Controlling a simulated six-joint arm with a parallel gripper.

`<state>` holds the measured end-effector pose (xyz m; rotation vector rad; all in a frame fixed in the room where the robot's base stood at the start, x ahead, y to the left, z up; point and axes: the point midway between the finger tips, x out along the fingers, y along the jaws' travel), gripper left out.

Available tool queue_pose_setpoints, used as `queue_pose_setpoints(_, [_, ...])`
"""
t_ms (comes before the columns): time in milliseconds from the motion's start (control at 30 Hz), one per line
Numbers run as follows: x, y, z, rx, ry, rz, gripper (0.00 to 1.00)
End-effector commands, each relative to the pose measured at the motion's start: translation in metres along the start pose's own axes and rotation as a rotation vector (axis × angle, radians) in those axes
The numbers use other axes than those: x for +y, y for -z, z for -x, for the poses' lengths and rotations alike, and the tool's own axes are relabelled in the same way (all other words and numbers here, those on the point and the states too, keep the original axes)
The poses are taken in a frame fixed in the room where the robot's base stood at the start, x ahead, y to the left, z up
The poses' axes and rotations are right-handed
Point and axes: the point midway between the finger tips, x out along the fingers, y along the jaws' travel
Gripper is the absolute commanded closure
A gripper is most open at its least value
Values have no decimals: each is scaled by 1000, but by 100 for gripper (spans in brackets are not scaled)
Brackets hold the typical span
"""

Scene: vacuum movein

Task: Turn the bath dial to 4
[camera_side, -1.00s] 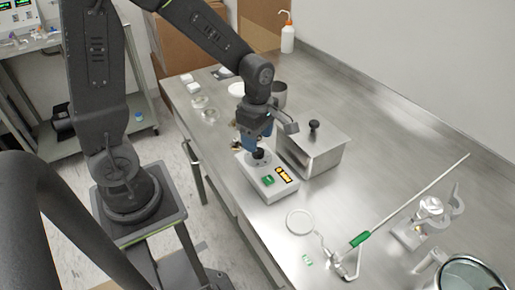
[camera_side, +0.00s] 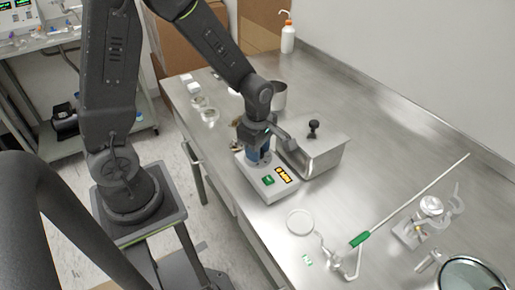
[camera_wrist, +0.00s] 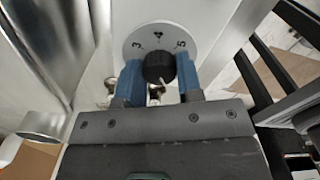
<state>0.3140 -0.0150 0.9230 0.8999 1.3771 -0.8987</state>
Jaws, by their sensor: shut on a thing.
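The bath's white control box (camera_side: 277,191) stands on the steel bench, with a green switch (camera_side: 268,180) and a yellow-and-black label on top. Its dial is a black round knob (camera_wrist: 157,66) on a pale disc (camera_wrist: 135,38). The disc's 3 is at upper left, a mark that looks like 4 at top centre, and 5 at upper right. My gripper (camera_wrist: 158,71) has its two blue fingers shut on the knob, one on each side. In the side view my gripper (camera_side: 259,157) hides the knob. I cannot tell which number the knob points to.
A steel box with a black-knobbed lid (camera_side: 313,130) stands close to the right of my gripper. A metal cup (camera_side: 279,95) is behind it. Glass dishes lie at the left.

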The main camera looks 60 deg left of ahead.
Motion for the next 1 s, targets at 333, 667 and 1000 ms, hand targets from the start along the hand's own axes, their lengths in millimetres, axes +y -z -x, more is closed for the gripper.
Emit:
queue_pose_setpoints(333, [0, 0, 0, 0, 0, -6, 90])
queue_pose_setpoints(667, [0, 0, 0, -1, 1, -132, 90])
queue_pose_setpoints(1000, [1, 0, 0, -1, 1, -431, 90])
